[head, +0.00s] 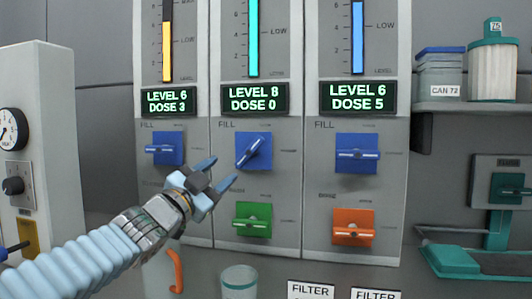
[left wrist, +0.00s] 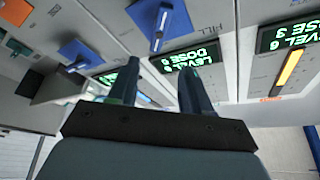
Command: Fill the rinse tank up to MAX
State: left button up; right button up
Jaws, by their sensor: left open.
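Three grey dosing panels stand side by side; no name for the rinse tank is readable. The middle display (head: 256,99) reads LEVEL 8, DOSE 0, under a cyan level bar (head: 254,38). The left display (head: 169,101) reads LEVEL 6, DOSE 3; the right display (head: 358,97) reads LEVEL 6, DOSE 5. The middle blue FILL knob (head: 252,151) has its handle slanted; the left FILL knob (head: 165,149) and right FILL knob (head: 357,153) have level handles. My left gripper (head: 222,173) is open and empty, just below-left of the middle FILL knob. My right gripper is not in view.
A green knob (head: 252,219) and an orange knob (head: 352,227) sit below the FILL knobs. A shelf (head: 470,106) with a canister (head: 493,72) is at the right. A glass jar (head: 239,283) and an orange hook (head: 176,270) are below the panels.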

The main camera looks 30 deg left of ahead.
aim_at(247, 154)
pick_arm(q)
jog(key=x, duration=0.4)
jog(key=p+x, duration=0.1)
jog(key=x, duration=0.4)
jog(key=f+p+x, duration=0.1)
jog(key=x, duration=0.3)
jog(key=shift+w+a+r, duration=0.1)
jog(key=shift+w+a, duration=0.2)
jog(key=shift+w, duration=0.05)
grip_shut()
